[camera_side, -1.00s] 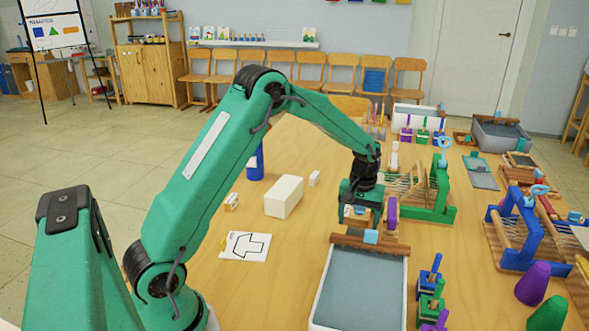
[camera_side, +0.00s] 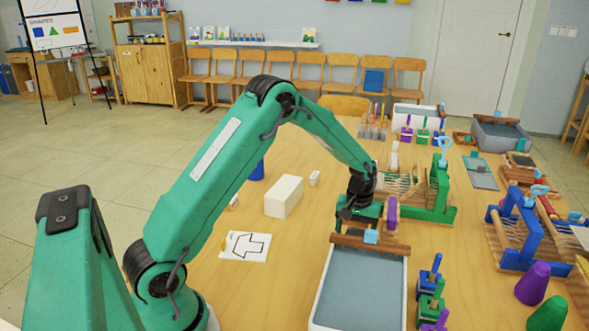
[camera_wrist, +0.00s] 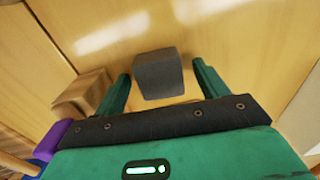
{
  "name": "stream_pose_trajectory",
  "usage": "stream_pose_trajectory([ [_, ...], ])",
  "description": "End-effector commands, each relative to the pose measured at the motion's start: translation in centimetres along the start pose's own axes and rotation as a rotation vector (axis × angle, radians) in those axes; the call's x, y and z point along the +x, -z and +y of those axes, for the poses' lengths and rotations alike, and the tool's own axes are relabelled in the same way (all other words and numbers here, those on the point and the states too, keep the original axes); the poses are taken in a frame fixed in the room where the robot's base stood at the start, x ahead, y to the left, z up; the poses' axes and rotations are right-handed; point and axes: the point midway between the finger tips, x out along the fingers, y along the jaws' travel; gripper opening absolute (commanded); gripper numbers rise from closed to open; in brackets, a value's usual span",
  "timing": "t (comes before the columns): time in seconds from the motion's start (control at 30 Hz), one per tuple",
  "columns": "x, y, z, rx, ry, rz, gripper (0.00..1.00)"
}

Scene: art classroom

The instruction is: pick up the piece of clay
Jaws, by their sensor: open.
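A small dark grey block, which looks like the piece of clay (camera_wrist: 158,76), lies on the wooden table in the wrist view. It is between the two green fingers of my gripper (camera_wrist: 161,76), with a gap on both sides. The fingers are apart and hold nothing. In the side view my gripper (camera_side: 359,222) is low over the table, just behind the grey-filled white tray. The clay cannot be made out there; my gripper seems to hide it.
A wooden bar with a light blue piece (camera_side: 371,237) lies across the back of the white tray (camera_side: 321,287). A purple upright piece (camera_side: 391,212) stands close right of my gripper. A white block (camera_side: 284,197) is to the left. A brown wooden piece (camera_wrist: 82,91) is beside the left finger.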

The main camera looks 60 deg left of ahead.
Motion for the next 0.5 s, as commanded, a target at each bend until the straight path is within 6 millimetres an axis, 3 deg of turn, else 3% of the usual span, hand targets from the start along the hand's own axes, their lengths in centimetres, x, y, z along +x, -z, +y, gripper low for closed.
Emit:
stream_pose_trajectory([
  [0.03, -0.02, 0.0, 0.0, 0.0, 0.0, 0.0, 0.73],
  [0.3, -0.03, 0.01, 0.0, 0.0, 0.0, 0.0, 0.2],
  [0.5, -0.07, 0.03, 0.02, 0.0, -0.001, 0.001, 0.2],
])
